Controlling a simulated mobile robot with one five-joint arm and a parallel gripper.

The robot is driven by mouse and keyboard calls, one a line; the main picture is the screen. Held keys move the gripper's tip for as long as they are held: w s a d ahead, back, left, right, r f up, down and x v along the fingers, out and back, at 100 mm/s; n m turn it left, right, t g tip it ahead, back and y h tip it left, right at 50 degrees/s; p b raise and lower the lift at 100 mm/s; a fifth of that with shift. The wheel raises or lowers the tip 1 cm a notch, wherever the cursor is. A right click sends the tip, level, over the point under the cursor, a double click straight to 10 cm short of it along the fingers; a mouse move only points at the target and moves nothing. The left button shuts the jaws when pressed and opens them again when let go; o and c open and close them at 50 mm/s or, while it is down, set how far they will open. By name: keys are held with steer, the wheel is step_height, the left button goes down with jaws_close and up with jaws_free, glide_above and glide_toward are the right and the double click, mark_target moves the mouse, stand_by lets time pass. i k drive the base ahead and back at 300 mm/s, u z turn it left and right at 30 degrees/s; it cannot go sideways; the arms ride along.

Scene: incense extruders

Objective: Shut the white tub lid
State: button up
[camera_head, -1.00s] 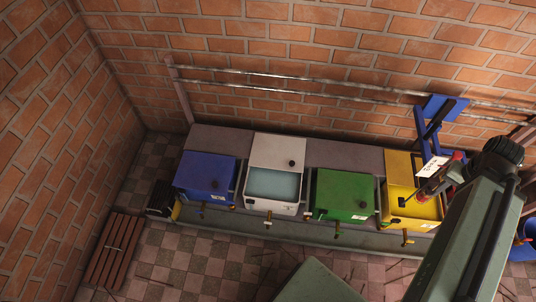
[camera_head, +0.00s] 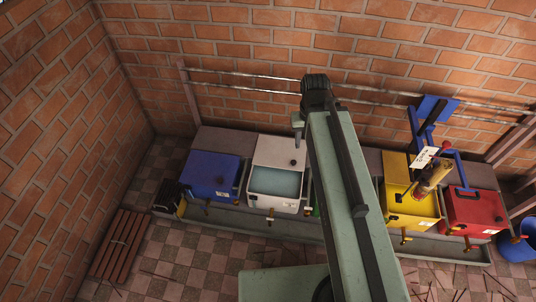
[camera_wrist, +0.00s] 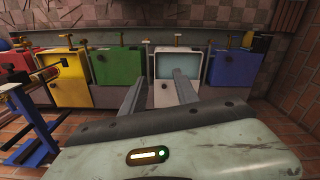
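The white tub (camera_head: 275,205) stands between the blue and green tubs, its pale blue-grey inside showing. Its white lid (camera_head: 280,149) is open, folded back toward the wall, with a dark knob on it. In the wrist view the tub (camera_wrist: 203,64) is ahead and the lid (camera_wrist: 164,98) is nearer, partly behind my fingers. My gripper (camera_wrist: 161,76) is open and empty, its two grey fingers apart over the lid area. In the head view my gripper (camera_head: 298,130) shows only in part, above and right of the lid; I cannot tell whether it touches.
The blue tub (camera_head: 211,174) stands left of the white one. The green tub (camera_wrist: 120,64) is mostly hidden by my arm in the head view. The yellow tub (camera_head: 408,205) and red tub (camera_head: 474,212) stand right, near a blue stand (camera_head: 417,124). Pipes run along the brick wall.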

mark_target(273, 152)
steer(key=u, duration=0.4)
steer(key=k, duration=1.35)
steer(key=u, duration=0.9)
steer(key=i, duration=1.65)
steer(key=z, duration=0.6)
steer(key=i, duration=0.75)
steer(key=z, duration=0.5)
steer(key=k, duration=0.75)
steer(key=z, duration=0.25)
steer(key=i, duration=0.75)
steer(key=u, duration=0.05)
